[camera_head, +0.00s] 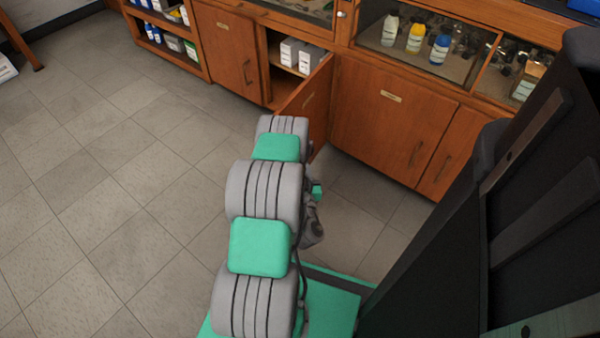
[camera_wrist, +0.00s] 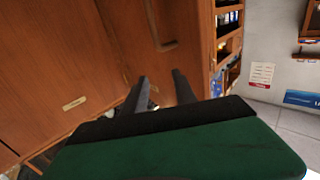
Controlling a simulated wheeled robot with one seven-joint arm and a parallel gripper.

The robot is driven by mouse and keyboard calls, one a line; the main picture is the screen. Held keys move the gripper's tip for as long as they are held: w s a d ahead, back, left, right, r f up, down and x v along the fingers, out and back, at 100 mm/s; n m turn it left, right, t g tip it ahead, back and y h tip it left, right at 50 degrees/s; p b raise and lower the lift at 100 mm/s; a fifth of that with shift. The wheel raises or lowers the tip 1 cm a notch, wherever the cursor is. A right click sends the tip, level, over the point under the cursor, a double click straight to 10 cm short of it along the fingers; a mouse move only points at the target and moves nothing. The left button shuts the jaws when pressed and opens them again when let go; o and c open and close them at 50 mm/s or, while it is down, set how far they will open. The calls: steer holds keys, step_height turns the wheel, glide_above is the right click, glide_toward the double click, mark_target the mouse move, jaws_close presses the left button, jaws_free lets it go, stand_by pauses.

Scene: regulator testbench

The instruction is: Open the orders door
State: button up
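A wooden cabinet door (camera_head: 318,98) stands partly open in the head view, beside an open compartment with white boxes (camera_head: 301,55). I cannot read its label, so I cannot tell whether it is the orders door. My arm reaches toward this door and hides its lower part and my gripper in the head view. In the wrist view, my gripper (camera_wrist: 160,77) has its two fingers apart with nothing seen between them. Wooden panels lie ahead of it, with a dark handle (camera_wrist: 166,45) just beyond the fingertips and a small unreadable label plate (camera_wrist: 74,103) to the left.
Shut cabinet doors stand left (camera_head: 225,50) and right (camera_head: 385,118) of the open one. Glass-fronted shelves above hold bottles (camera_head: 415,37). An open shelf with bottles and boxes (camera_head: 160,25) is at the upper left. The tiled floor (camera_head: 110,180) at left is clear.

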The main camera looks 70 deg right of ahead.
steer(key=s+a+r+p, duration=0.2)
steer(key=a+r, duration=0.1)
steer(key=a, duration=0.5)
steer(key=shift+s, duration=0.4)
steer(key=shift+s+r, duration=0.1)
